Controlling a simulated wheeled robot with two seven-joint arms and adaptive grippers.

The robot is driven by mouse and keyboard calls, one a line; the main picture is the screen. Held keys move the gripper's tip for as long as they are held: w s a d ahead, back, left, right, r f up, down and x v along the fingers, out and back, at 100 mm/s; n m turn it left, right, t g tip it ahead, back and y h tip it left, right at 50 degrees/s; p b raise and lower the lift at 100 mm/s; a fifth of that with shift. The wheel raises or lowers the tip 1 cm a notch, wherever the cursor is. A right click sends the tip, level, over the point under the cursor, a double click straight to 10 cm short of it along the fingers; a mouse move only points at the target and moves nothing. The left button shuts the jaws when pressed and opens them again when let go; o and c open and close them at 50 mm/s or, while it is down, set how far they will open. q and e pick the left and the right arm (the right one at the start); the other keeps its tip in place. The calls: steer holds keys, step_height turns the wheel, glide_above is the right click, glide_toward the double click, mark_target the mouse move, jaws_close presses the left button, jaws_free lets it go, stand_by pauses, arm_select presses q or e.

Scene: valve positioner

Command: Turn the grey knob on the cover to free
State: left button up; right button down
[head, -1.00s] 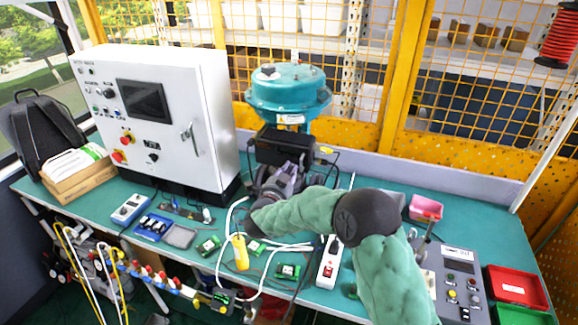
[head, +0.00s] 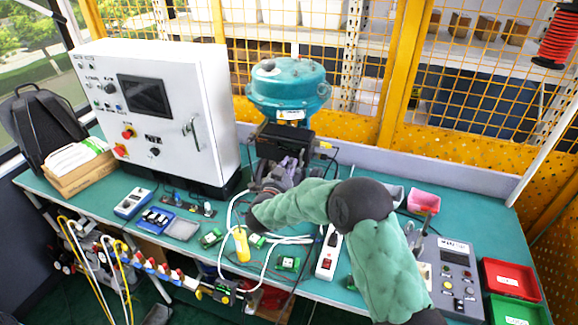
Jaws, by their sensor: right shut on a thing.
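The valve positioner is a black box (head: 284,138) below the teal round actuator (head: 288,88) at the back middle of the bench. My right gripper (head: 288,164) is at the front of this box, at the end of the green-sleeved arm. It is shut at the cover's face. The grey knob cannot be made out; the gripper and wrist hide that part of the cover, so I cannot see which way the knob points. My left gripper is not in view.
A white control cabinet (head: 160,112) stands left of the valve. A grey control box (head: 452,276) and red bin (head: 511,279) are at the right. Yellow mesh fencing stands behind.

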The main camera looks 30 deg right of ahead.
steer(key=c, duration=1.1)
jaws_free()
steer(key=shift+f, duration=0.15)
steer(key=shift+c, duration=0.2)
steer(key=shift+a, duration=0.1)
steer(key=v, duration=0.8)
